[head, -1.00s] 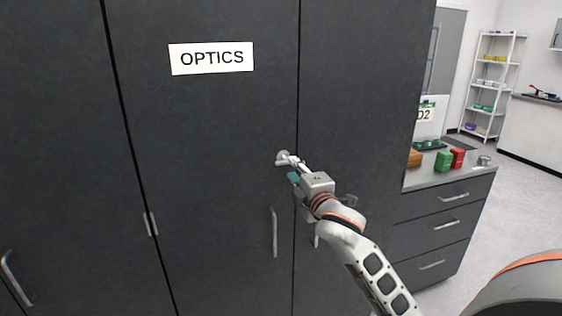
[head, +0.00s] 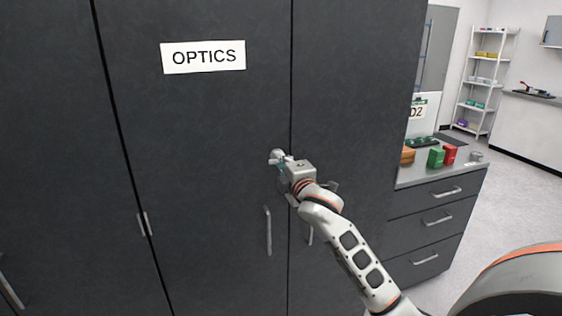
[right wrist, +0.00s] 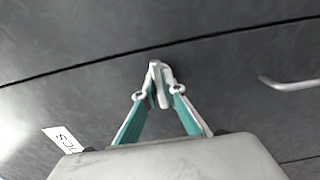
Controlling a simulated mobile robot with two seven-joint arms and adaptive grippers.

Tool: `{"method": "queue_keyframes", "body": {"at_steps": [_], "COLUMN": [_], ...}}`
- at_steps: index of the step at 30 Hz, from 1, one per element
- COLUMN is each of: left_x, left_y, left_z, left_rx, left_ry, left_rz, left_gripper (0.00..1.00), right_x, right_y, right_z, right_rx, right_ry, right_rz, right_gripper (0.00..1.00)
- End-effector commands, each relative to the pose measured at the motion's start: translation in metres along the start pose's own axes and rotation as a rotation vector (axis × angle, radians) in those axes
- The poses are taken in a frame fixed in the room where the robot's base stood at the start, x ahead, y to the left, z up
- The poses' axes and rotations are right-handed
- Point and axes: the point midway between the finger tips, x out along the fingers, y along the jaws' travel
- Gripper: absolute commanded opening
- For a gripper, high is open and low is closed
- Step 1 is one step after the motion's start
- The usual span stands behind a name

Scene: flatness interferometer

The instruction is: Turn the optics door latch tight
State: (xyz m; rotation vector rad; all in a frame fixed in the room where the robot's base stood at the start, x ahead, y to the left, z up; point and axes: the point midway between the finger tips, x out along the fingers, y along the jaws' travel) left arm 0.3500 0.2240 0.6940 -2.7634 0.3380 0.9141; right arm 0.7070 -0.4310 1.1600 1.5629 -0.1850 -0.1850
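The optics door (head: 200,140) is a tall dark cabinet door with a white OPTICS sign (head: 203,57). Its latch (head: 276,156) is a small light-grey piece near the door's right edge. In the right wrist view the latch (right wrist: 158,82) stands out from the dark surface, between the two fingers. My left gripper is not in view.
A vertical bar handle (head: 268,231) is below the latch, with another handle (head: 310,233) on the neighbouring door. At right, a drawer counter (head: 437,176) carries green and red boxes. Shelves (head: 481,82) stand farther back. The floor at far right is clear.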

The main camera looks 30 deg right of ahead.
Motion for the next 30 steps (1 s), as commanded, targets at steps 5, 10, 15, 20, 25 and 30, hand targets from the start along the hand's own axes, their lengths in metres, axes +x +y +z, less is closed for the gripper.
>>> {"method": "queue_keyframes", "body": {"at_steps": [5,10,15,20,25,30], "left_x": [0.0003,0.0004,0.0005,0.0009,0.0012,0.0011], "left_y": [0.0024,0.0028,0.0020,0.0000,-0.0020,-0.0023], "left_z": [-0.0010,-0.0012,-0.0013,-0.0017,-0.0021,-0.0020], "left_rx": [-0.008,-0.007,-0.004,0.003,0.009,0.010], "left_ry": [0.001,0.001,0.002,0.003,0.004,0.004], "left_rz": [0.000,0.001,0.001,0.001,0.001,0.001], "left_gripper": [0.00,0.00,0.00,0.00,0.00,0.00], "right_x": [-0.0001,-0.0001,-0.0002,-0.0001,-0.0001,-0.0001], "right_y": [0.0001,0.0001,0.0000,-0.0001,-0.0001,-0.0001], "right_z": [0.0000,0.0002,0.0001,0.0003,0.0004,0.0001], "right_rx": [0.010,0.060,0.164,0.301,0.464,0.627], "right_ry": [0.000,0.000,-0.001,-0.001,-0.001,-0.001], "right_rz": [0.000,0.000,0.000,0.000,0.000,0.000], "right_gripper": [0.00,0.00,0.00,0.00,0.00,0.00]}}
